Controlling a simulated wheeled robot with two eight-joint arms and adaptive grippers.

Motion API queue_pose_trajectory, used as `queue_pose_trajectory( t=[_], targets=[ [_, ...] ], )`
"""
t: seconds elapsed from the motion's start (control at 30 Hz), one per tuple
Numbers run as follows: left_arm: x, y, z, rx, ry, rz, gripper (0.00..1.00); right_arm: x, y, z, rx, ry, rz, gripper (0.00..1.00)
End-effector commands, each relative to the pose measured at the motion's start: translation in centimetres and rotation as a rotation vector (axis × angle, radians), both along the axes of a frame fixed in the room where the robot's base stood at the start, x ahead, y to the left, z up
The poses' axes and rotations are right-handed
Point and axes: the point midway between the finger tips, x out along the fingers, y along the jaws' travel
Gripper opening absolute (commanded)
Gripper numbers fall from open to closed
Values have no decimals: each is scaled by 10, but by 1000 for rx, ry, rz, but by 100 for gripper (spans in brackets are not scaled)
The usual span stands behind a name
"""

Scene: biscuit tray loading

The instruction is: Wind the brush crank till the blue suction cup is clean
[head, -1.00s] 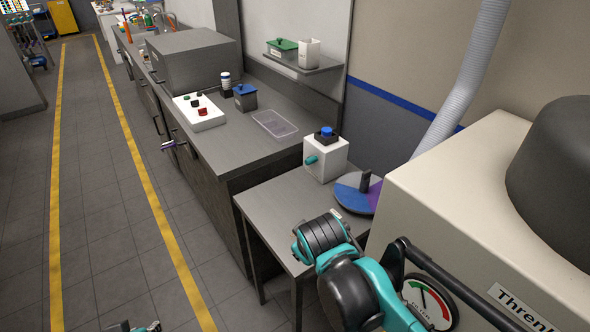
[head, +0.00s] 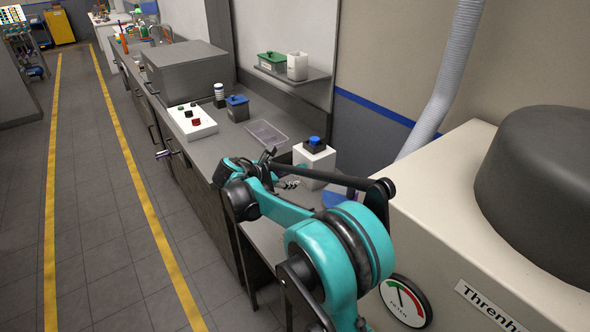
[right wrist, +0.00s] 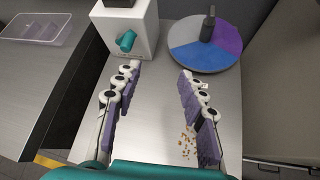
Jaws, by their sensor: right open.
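A white box (head: 313,165) stands on the small grey table, with a blue round piece (head: 314,142) on a black base on its top. I cannot tell whether this is the suction cup or how clean it is. In the right wrist view, a teal knob-like handle (right wrist: 126,41) sticks out of the white box's front (right wrist: 140,22). My right gripper (right wrist: 160,70) is open and empty above the table, its fingertips short of the box. In the head view, the right gripper (head: 286,184) is in front of the box.
A blue, purple and grey disc (right wrist: 200,60) with a dark upright peg (right wrist: 209,24) lies right of the box. Brown crumbs (right wrist: 187,140) lie on the table. A large cream machine (head: 440,200) stands at the right. A clear tray (head: 266,133) is on the bench.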

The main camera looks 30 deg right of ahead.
Motion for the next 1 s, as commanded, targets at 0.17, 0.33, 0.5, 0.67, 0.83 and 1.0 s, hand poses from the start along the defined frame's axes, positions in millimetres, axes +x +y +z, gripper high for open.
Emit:
queue_pose_trajectory(
  t=[0.17,0.33,0.5,0.67,0.83,1.0],
  targets=[
    [0,0,7,0,0,0,28,57,-16,-20,-297,286,98,41],
    [0,0,12,0,0,0,28,92,-23,-48,-549,572,140,41],
    [0,0,15,0,0,0,28,105,-23,-72,-719,802,136,41],
    [0,0,17,0,0,0,28,108,-21,-84,-787,909,126,41],
    [0,0,12,0,0,0,28,110,-34,-87,-798,931,122,41],
    [0,0,4,0,0,0,28,113,-63,-88,-797,929,122,41]
  ],
)
